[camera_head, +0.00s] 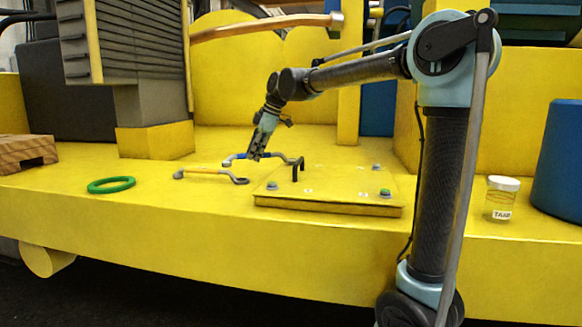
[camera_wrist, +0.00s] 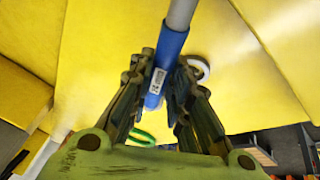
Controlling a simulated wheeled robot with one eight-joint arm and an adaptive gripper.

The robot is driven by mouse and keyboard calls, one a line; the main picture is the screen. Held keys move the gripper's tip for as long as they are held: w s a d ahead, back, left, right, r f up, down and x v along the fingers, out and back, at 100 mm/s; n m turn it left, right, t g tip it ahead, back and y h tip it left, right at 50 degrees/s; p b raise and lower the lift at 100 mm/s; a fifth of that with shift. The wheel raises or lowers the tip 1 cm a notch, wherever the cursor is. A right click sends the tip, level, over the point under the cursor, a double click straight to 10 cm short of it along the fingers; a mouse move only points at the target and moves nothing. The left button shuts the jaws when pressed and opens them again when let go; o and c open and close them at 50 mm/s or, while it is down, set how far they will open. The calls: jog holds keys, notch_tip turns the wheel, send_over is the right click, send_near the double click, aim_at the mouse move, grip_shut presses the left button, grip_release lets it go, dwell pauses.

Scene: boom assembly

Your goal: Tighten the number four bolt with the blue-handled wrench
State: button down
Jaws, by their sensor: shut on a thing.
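The blue-handled wrench (camera_head: 240,157) is at the back left of the raised plate. In the wrist view its blue handle (camera_wrist: 167,62) with a small white label lies between my fingers. My gripper (camera_head: 255,155) is shut on this handle and points down; it also shows in the wrist view (camera_wrist: 160,92). I cannot tell whether the wrench touches the deck. The yellow plate (camera_head: 330,198) carries bolts at its front left (camera_head: 272,186), back right (camera_head: 376,167) and front right (camera_head: 385,192), the last with a green top. I cannot read any bolt number.
A yellow-handled wrench (camera_head: 208,172) lies left of the plate. A black upright hook-like piece (camera_head: 297,170) stands at the plate's back left. A green ring (camera_head: 111,185) and wooden block (camera_head: 25,153) are farther left. A lidded jar (camera_head: 502,199) and blue drum (camera_head: 560,165) are right.

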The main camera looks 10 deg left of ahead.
jog(key=shift+w, duration=0.1)
dwell(0.3)
jog(key=shift+w+a+m, duration=0.1)
jog(key=shift+w+m, duration=0.15)
jog(key=shift+m, duration=0.15)
jog(key=shift+w+a, duration=0.1)
jog(key=shift+w, duration=0.1)
jog(key=shift+w+m+t, duration=0.25)
jog(key=shift+m+t, duration=0.05)
jog(key=shift+w+a, duration=0.1)
dwell(0.4)
jog(key=shift+w+m, duration=0.25)
jog(key=shift+m, duration=0.15)
jog(key=shift+s, duration=0.15)
